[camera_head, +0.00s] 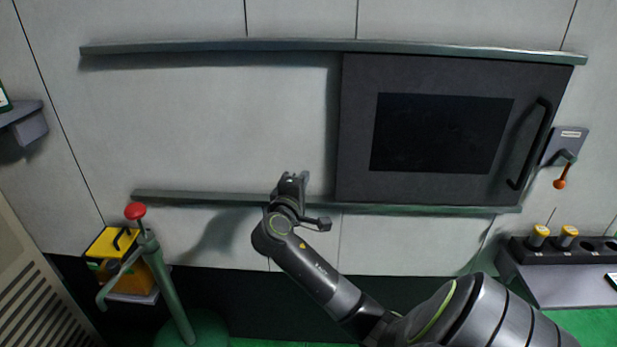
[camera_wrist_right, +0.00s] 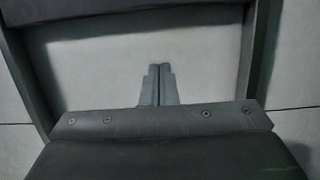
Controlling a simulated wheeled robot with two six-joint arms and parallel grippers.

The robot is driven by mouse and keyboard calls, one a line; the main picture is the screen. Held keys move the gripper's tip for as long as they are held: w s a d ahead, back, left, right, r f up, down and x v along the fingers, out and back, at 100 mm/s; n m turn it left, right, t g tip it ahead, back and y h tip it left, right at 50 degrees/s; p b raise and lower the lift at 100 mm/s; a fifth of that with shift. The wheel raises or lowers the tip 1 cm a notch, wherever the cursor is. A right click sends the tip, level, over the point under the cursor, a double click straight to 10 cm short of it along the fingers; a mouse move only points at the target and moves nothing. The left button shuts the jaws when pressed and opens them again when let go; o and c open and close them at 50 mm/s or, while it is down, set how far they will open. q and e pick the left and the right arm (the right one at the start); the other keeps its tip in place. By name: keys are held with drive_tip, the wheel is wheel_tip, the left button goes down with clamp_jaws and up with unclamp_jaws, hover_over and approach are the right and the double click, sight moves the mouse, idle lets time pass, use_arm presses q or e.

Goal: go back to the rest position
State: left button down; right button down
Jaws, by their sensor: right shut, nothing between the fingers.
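My right gripper (camera_head: 292,183) is in front of the wall, near the lower rail and left of the dark sliding door. In the right wrist view its two fingers (camera_wrist_right: 158,84) are together with nothing between them, against the pale wall. My right arm comes in from the lower right of the head view. My left gripper does not show in either view.
The dark sliding door (camera_head: 357,130) with its black handle (camera_head: 531,143) sits between the upper rail (camera_head: 220,46) and lower rail (camera_head: 440,208). A green post with a red knob (camera_head: 135,211) and a yellow box (camera_head: 108,243) stand left. An orange-tipped lever (camera_head: 561,183) and a rack (camera_head: 540,285) are right.

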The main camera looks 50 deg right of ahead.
wheel_tip(320, 180, down, 20)
drive_tip(key=a+n+y, duration=0.1)
drive_tip(key=n+y, duration=0.1)
drive_tip(key=y, duration=0.3)
drive_tip(key=s+a+f+g+y, duration=0.1)
drive_tip(key=s+f+y, duration=0.15)
drive_tip(key=f, duration=0.55)
drive_tip(key=s+a+f+g+y, duration=0.1)
drive_tip(key=s+a+f, duration=0.1)
drive_tip(key=s+f, duration=0.35)
drive_tip(key=s+a+f+y, duration=0.1)
drive_tip(key=s+f, duration=0.1)
drive_tip(key=f, duration=0.8)
drive_tip(key=s+a+f+m+g+y, duration=0.1)
drive_tip(key=s+a+f+m, duration=0.1)
drive_tip(key=s+a+f, duration=0.2)
drive_tip(key=s+a+f+m+g+y, duration=0.2)
drive_tip(key=s+f, duration=0.8)
drive_tip(key=s, duration=0.9)
drive_tip(key=s+a+f+m+g+y, duration=0.2)
drive_tip(key=s+a+f+m, duration=0.2)
drive_tip(key=s+a+f, duration=0.3)
drive_tip(key=s, duration=0.5)
drive_tip(key=shift+b, duration=0.35)
drive_tip(key=shift+a+y, duration=0.1)
drive_tip(key=shift+y, duration=0.15)
